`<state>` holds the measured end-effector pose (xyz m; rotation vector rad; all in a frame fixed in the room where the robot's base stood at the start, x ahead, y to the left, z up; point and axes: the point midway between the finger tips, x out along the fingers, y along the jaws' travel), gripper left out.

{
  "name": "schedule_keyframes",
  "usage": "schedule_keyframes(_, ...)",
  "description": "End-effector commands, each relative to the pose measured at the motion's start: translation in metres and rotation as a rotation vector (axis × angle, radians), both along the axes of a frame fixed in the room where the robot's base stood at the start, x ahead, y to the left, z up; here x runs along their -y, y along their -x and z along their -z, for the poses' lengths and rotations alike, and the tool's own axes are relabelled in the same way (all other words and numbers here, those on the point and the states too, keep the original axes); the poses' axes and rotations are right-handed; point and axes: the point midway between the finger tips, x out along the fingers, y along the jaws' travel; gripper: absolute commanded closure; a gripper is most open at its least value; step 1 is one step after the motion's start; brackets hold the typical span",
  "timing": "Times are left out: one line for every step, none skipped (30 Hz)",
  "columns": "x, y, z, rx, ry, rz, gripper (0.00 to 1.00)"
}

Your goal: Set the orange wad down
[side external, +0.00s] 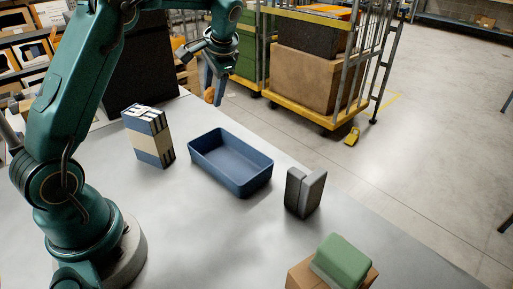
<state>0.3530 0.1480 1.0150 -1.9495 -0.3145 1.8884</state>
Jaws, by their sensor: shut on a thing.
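The orange wad (209,96) is a small rounded lump in the upper middle of the side external view. My gripper (213,94) points down and is shut on it, with a finger covering part of the wad. The wad hangs in the air, above and behind the blue bin in the picture, near the far edge of the grey table (170,220). I cannot tell its exact height or whether it is over the tabletop.
An open, apparently empty blue bin (231,183) stands mid-table. A striped blue-and-tan block (149,137) stands left of it, a dark grey block (304,193) right. A green item (343,260) rests on a cardboard box (305,278) in front. Loaded trolleys (318,75) stand beyond the table.

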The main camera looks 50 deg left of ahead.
Motion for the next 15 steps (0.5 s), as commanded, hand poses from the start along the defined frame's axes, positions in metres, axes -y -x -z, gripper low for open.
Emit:
schedule_keyframes(-0.017,0.005,0.002,-0.001,0.001,-0.044,0.99)
schedule_keyframes(-0.024,0.007,0.003,-0.001,0.000,-0.064,0.99)
schedule_keyframes(-0.033,0.011,0.004,-0.002,0.001,-0.088,0.99)
schedule_keyframes(-0.038,0.014,0.005,-0.002,0.001,-0.104,0.99)
schedule_keyframes(-0.042,0.017,0.006,-0.002,0.001,-0.117,0.99)
schedule_keyframes(-0.047,0.019,0.008,-0.002,0.001,-0.131,0.99)
schedule_keyframes(-0.049,0.021,0.009,-0.002,0.001,-0.138,0.99)
schedule_keyframes(-0.051,0.022,0.011,-0.003,0.001,-0.144,0.99)
schedule_keyframes(-0.052,0.023,0.016,-0.005,0.001,-0.149,0.99)
schedule_keyframes(-0.053,0.024,0.020,-0.006,0.000,-0.151,0.99)
schedule_keyframes(-0.053,0.025,0.026,-0.007,0.001,-0.152,0.99)
schedule_keyframes(-0.053,0.025,0.034,-0.008,0.002,-0.153,0.99)
schedule_keyframes(-0.053,0.025,0.039,-0.007,0.002,-0.151,0.99)
schedule_keyframes(-0.053,0.025,0.045,-0.008,0.002,-0.152,0.99)
schedule_keyframes(-0.053,0.025,0.052,-0.008,0.002,-0.152,0.99)
